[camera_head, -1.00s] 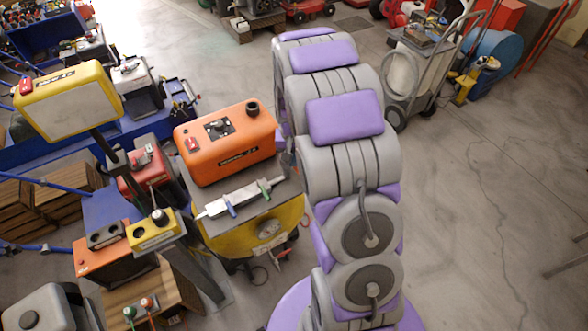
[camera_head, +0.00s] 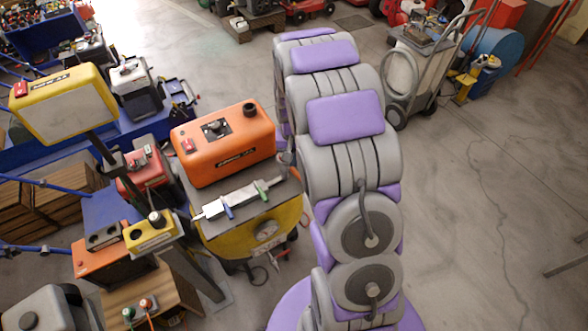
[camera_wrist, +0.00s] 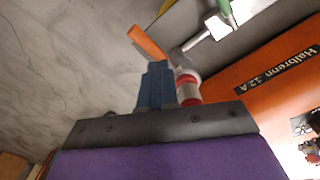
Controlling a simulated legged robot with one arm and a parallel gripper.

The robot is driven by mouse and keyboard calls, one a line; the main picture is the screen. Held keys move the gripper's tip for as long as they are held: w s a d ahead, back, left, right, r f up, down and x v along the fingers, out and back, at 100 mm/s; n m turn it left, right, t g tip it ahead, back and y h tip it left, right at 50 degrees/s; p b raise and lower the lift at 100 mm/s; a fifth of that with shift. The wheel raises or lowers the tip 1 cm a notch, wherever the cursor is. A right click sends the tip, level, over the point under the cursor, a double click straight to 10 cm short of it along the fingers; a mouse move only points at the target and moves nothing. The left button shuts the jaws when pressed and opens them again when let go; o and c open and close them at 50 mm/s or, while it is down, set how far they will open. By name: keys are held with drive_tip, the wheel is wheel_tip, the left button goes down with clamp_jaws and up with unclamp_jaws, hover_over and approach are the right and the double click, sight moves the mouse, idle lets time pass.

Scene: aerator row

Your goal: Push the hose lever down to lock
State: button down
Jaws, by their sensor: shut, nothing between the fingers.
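An orange flat lever (camera_wrist: 148,42) shows in the wrist view, tilted, sticking out to the upper left from a grey fitting (camera_wrist: 183,62). A red and white collar (camera_wrist: 188,88) sits just below that fitting. I take the orange piece to be the hose lever. My gripper (camera_wrist: 157,72) has blue fingers pressed together, with their tips a little below the lever and beside the collar. Whether the fingers touch the collar or fitting I cannot tell. In the head view my arm hides the gripper, and I cannot make out the lever there.
The orange machine (camera_head: 222,145) stands left of my arm, with a tray edge holding blue-handled (camera_head: 229,211) and green-handled (camera_head: 262,190) tools. A yellow panel (camera_head: 64,103) on a post stands farther left. A wheeled cart (camera_head: 412,72) is at back right. The right floor is mostly clear.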

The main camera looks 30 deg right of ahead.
sight(296, 172)
drive_tip(key=shift+d, duration=0.2)
drive_tip(key=shift+a+f, duration=0.15)
drive_tip(key=shift+a, duration=0.25)
drive_tip(key=shift+a+f, duration=0.15)
drive_tip(key=shift+f, duration=0.1)
drive_tip(key=shift+d+f, duration=0.4)
drive_tip(key=shift+f, duration=0.4)
drive_tip(key=shift+a+f+b, duration=0.2)
drive_tip(key=shift+f+b, duration=0.15)
drive_tip(key=shift+f, duration=0.85)
wheel_tip(296, 172, up, 11)
drive_tip(key=s+p, duration=0.2)
drive_tip(key=shift+p, duration=0.4)
drive_tip(key=shift+r, duration=0.1)
